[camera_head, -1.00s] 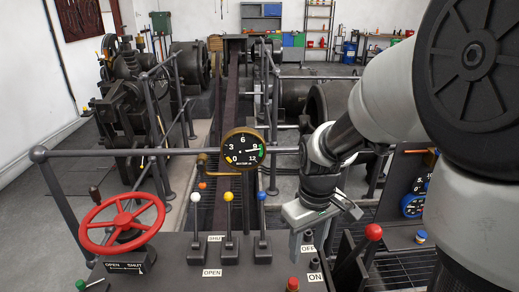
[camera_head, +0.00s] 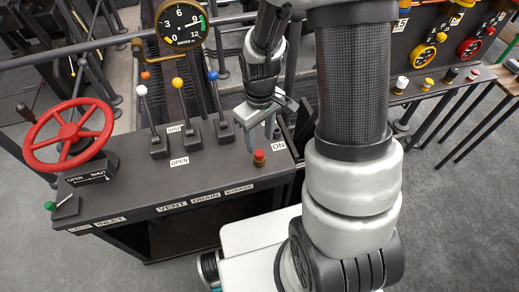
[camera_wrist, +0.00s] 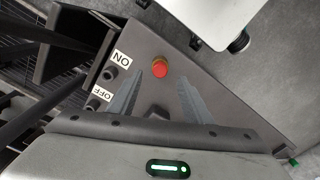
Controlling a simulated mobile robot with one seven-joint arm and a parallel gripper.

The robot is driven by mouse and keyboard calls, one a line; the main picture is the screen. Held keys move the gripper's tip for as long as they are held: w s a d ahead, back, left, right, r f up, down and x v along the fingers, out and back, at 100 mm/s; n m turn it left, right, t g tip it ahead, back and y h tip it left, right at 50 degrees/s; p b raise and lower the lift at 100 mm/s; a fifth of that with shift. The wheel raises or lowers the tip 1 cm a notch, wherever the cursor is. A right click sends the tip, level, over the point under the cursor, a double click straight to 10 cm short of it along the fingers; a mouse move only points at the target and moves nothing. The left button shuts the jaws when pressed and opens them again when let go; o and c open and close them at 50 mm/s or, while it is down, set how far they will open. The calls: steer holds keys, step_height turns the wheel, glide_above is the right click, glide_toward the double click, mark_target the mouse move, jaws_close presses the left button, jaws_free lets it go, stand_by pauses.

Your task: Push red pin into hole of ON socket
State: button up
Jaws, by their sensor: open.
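The red pin (camera_head: 259,157) stands on the dark console top, left of the ON label (camera_head: 278,146). In the wrist view the red pin (camera_wrist: 160,68) shows its round red head just beyond the fingertips, in line with the gap between them. My gripper (camera_wrist: 171,77) is open and empty, pointing down at the console. In the head view my gripper (camera_head: 260,142) is just behind the pin. The ON socket (camera_wrist: 110,72) is a dark round fitting beside the ON label in the wrist view. The OFF socket (camera_wrist: 93,104) is next to it. I cannot tell the height above the console.
Three levers with white (camera_head: 141,90), yellow (camera_head: 177,83) and blue knobs (camera_head: 213,76) stand left of my gripper. Floor space shows at the right.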

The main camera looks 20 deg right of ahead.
mark_target(260, 153)
step_height(260, 153, down, 6)
steer(key=shift+r+b, duration=0.1)
steer(key=shift+b, duration=0.2)
steer(key=shift+c, duration=0.3)
steer(key=c, duration=1.1)
steer(key=shift+r+p, duration=1.7)
steer(key=shift+r, duration=0.6)
steer(key=w+d+r+p, duration=0.4)
steer(key=w+d+r, duration=0.1)
steer(key=w+d, duration=0.3)
steer(key=shift+w+d, duration=0.2)
steer(key=shift+w, duration=0.05)
